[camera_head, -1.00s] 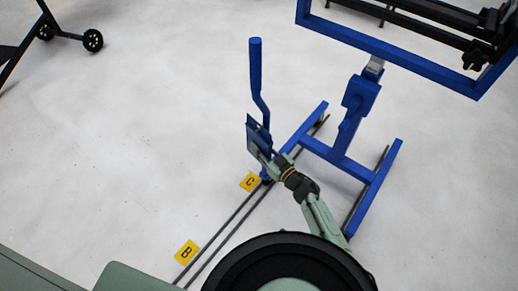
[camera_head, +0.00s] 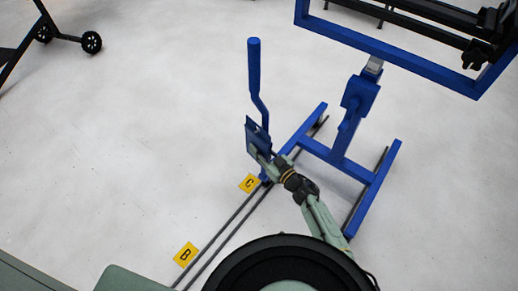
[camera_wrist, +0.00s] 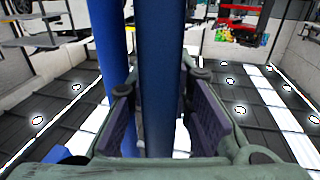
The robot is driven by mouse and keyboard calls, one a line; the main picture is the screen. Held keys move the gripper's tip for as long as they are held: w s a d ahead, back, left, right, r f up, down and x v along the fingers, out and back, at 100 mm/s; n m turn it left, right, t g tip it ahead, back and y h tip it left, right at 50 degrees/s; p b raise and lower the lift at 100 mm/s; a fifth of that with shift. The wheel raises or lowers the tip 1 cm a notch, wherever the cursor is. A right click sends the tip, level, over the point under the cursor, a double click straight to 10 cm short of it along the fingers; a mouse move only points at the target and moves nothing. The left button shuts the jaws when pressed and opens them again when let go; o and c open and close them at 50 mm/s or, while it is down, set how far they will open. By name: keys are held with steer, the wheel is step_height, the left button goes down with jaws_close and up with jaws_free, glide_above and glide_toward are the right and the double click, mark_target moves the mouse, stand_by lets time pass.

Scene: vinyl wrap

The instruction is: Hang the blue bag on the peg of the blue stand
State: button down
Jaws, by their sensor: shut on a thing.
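A large blue frame on a wide blue base (camera_head: 340,160) stands to the right of my gripper. Dark rails (camera_head: 225,226) run along the floor past yellow markers C (camera_head: 249,183) and B (camera_head: 185,254).

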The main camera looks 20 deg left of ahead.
steer(key=shift+f+b, duration=0.7)
steer(key=shift+b, duration=0.15)
stand_by(0.4)
steer(key=c, duration=1.4)
jaws_free()
steer(key=shift+o, duration=0.2)
steer(key=shift+d, duration=0.1)
steer(key=v, duration=1.2)
